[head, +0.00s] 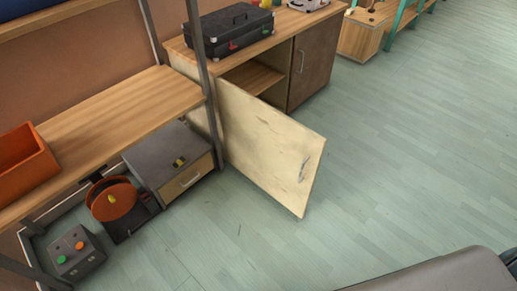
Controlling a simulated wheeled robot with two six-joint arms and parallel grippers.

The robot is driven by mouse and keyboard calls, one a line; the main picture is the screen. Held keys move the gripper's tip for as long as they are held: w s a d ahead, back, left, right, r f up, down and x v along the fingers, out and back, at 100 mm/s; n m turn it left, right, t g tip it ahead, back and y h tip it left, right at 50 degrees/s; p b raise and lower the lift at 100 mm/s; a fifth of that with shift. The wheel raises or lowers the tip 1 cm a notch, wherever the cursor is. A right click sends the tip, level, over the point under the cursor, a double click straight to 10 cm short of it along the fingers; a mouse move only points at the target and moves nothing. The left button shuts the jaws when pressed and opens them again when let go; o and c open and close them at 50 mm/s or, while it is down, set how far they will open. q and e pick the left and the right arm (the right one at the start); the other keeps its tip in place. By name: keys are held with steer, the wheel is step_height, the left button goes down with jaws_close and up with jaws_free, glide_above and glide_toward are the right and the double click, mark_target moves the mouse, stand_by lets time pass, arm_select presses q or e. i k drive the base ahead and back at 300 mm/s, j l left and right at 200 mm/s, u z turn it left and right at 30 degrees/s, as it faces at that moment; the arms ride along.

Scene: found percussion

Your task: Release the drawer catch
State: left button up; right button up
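A small grey cabinet (155,150) stands on the floor under the wooden shelf. Its drawer (172,193) has a light wood front with a pale bar handle (191,180) and looks shut. A small black and yellow piece (179,162) sits on the cabinet's top near the front edge. It may be the drawer catch, but it is too small to tell its state. Neither of my grippers is in view.
An open, scuffed cream door (265,145) juts into the room right of the cabinet. A shelf post (203,80) stands between them. An orange reel (112,200) and a grey button box (75,252) stand left. The floor (215,240) in front is clear.

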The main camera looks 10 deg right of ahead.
mark_target(182, 160)
steer(key=i+j+z, duration=0.15)
steer(key=i+j, duration=0.15)
steer(key=i+j+z, duration=0.3)
steer(key=i+j, duration=0.2)
steer(key=j, duration=0.25)
steer(key=i+j+z, duration=0.15)
steer(key=j, duration=0.25)
steer(key=i, duration=0.1)
